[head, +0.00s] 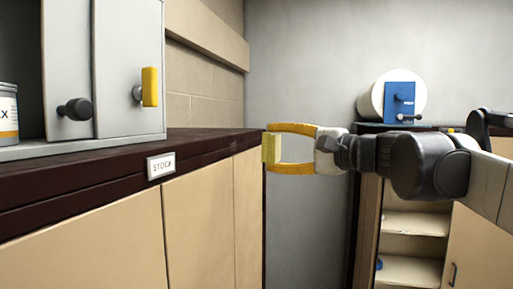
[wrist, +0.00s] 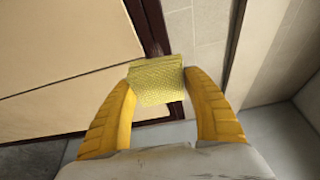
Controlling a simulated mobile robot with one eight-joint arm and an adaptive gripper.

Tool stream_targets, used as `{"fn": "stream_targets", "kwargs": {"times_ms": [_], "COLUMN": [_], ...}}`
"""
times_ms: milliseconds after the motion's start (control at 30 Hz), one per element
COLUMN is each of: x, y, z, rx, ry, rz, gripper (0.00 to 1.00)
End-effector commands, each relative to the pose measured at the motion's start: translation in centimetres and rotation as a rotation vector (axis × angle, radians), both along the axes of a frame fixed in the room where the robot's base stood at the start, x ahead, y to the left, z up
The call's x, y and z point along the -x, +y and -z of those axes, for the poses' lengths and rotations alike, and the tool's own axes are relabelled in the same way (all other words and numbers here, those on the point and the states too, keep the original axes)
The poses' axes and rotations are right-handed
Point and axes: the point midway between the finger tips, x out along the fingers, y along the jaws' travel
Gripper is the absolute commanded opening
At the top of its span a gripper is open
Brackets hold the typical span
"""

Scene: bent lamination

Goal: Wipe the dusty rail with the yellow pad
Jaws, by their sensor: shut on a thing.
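My gripper (head: 268,150) has yellow fingers and is shut on a small yellow pad (head: 271,148). The pad is held at the fingertips, beside the far end of the dark countertop. In the wrist view the textured pad (wrist: 158,80) spans the gap between both fingers of my gripper (wrist: 158,78). I cannot tell whether the pad touches the counter's end. A beige rail-like beam (head: 208,30) runs along the brick wall at the upper left, well above the pad. No dust can be made out on it.
The dark countertop (head: 100,186) with a STOCK label (head: 160,165) carries a grey cabinet (head: 125,70) and a can (head: 8,115). A white roll (head: 377,97) with a blue panel (head: 402,92) stands on a shelf unit at the right. Bare grey wall lies between.

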Motion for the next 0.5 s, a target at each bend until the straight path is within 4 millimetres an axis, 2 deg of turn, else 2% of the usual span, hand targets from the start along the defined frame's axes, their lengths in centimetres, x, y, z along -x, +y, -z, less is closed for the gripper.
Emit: {"fn": "stream_targets", "kwargs": {"times_ms": [267,500], "x": [-0.1,-0.8], "y": [0.2,2.3], "z": [0.0,0.0], "rx": [0.0,0.0], "ry": [0.0,0.0], "rz": [-0.001,-0.004], "gripper": [0.35,0.35]}}
